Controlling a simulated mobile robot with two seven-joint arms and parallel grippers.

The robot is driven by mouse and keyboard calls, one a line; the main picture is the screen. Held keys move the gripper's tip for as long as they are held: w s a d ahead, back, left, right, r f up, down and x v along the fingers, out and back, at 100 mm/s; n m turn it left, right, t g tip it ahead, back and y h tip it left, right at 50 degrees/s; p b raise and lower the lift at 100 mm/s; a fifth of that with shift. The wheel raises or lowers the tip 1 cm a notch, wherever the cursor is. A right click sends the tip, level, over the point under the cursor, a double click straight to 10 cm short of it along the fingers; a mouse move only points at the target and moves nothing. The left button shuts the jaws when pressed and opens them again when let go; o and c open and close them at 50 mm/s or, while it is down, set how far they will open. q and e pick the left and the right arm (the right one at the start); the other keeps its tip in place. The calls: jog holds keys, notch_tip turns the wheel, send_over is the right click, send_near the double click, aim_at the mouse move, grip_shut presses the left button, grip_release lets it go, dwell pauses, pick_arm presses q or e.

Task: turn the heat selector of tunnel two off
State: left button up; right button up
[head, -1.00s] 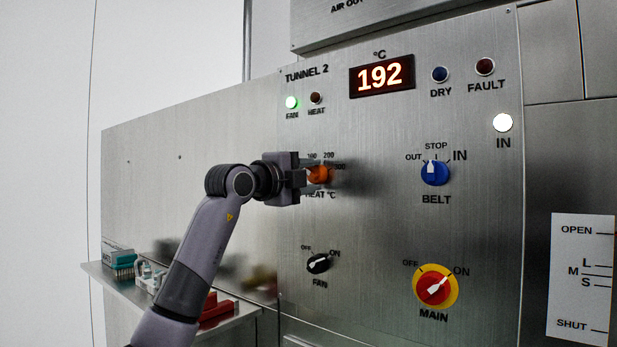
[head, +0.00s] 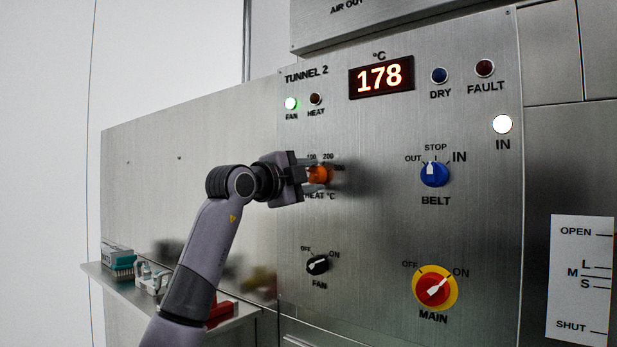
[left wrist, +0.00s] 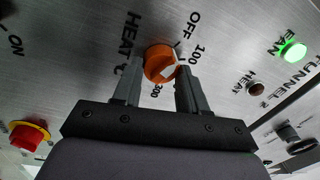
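The heat selector (head: 319,175) is an orange knob on the Tunnel 2 steel panel, partly hidden by my left gripper (head: 314,174) in the head view. In the left wrist view the orange knob (left wrist: 158,62) sits between the two fingertips of my left gripper (left wrist: 159,80), which appear closed on its sides. Its white pointer is turned away from OFF, toward the right finger, between the 100 and 300 marks. The 200 mark is hidden there. My right gripper is not in view.
The display (head: 381,76) reads 178. The fan lamp (head: 291,103) glows green; the heat lamp (head: 316,99) is dark. The black fan knob (head: 317,264), blue belt knob (head: 434,173) and red main switch (head: 435,288) stand out nearby. A shelf (head: 250,314) holds small items at lower left.

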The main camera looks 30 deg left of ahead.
pick_arm(q)
jog(key=o, duration=0.4)
jog(key=shift+o, duration=0.2)
jog(key=s+b, duration=0.1)
jog(key=s, duration=0.6)
jog(key=shift+a+f, duration=0.25)
